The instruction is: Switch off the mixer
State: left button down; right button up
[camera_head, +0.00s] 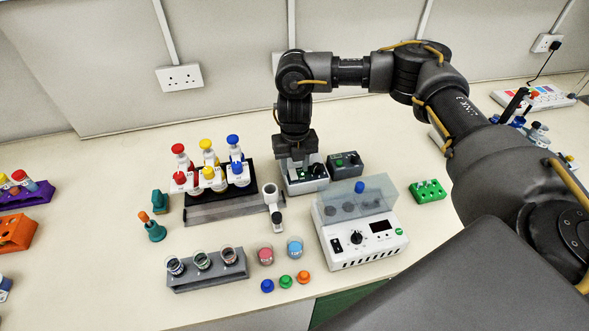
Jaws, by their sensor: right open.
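My right gripper (296,163) points down over a small white and dark device (308,184) at the back middle of the bench, likely the mixer. The device has a dark knob (318,169) and a small green mark on its dark top. The fingers are open and partly cover the device. I cannot tell whether they touch it or which way its switch is set. My left gripper is out of view.
A dark control box (345,164) stands close to the right of the device. A white instrument (362,248) with a clear lid stands in front. A grey tube rack (208,278) is nearer.

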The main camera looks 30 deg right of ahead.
aim_at(295, 178)
notch_tip(295, 178, down, 2)
jog(key=shift+a+f, duration=0.1)
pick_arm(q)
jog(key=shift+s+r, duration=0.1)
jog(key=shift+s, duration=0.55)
pick_arm(e)
jog(key=shift+f, duration=0.4)
